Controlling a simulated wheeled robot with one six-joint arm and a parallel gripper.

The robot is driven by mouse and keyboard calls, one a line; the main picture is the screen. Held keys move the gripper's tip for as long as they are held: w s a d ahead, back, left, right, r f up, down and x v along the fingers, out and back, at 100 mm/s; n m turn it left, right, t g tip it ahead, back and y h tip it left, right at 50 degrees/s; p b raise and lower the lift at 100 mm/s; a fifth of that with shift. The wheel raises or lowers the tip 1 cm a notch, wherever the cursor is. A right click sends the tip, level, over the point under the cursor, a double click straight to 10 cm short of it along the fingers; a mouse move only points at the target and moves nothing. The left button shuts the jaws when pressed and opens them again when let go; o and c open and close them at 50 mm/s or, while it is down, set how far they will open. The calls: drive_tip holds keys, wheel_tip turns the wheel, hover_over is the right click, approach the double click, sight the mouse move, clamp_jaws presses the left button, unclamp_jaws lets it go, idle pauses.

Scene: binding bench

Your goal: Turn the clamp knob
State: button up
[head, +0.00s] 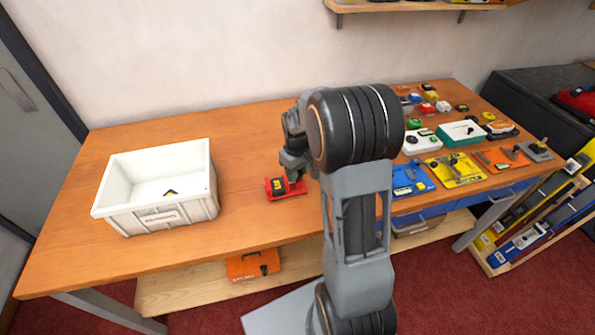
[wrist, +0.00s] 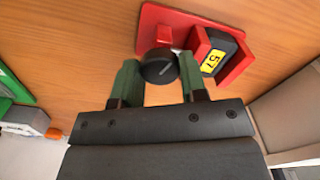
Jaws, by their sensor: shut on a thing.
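The clamp is a red fixture (wrist: 185,22) on the wooden bench. It holds a black block with a yellow label reading 57 (wrist: 214,60). The round black clamp knob (wrist: 158,67) is at its near side, between the green fingers of my gripper (wrist: 158,80), which is shut on it. In the head view the red clamp (head: 288,190) lies on the bench right of the white crate, with my gripper (head: 297,172) at its right end. The knob is hidden behind my gripper there.
A white crate (head: 163,218) with a small dark and yellow item inside stands to the left. Several coloured boxes and fixtures, such as a yellow one (head: 455,172), crowd the bench's right side. Bare bench (head: 240,150) lies around the clamp. An orange case (head: 252,265) sits on the lower shelf.

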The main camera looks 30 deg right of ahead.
idle(0.5)
drive_tip(key=o, duration=0.9)
wheel_tip(320, 180, up, 14)
drive_tip(key=shift+f, duration=0.1)
idle(0.6)
drive_tip(key=s+a+m+t, duration=0.1)
drive_tip(key=s+a, duration=0.2)
drive_tip(key=s, duration=0.2)
drive_tip(key=s+a+f+t, duration=0.1)
drive_tip(key=s+a, duration=0.2)
drive_tip(key=s, duration=0.2)
drive_tip(key=s+a+m+t, duration=0.1)
drive_tip(key=s+a, duration=0.2)
drive_tip(key=s, duration=0.3)
drive_tip(key=shift+a+f+m+t, duration=0.2)
drive_tip(key=shift+f+m+t, duration=0.1)
drive_tip(key=shift+f+t, duration=0.1)
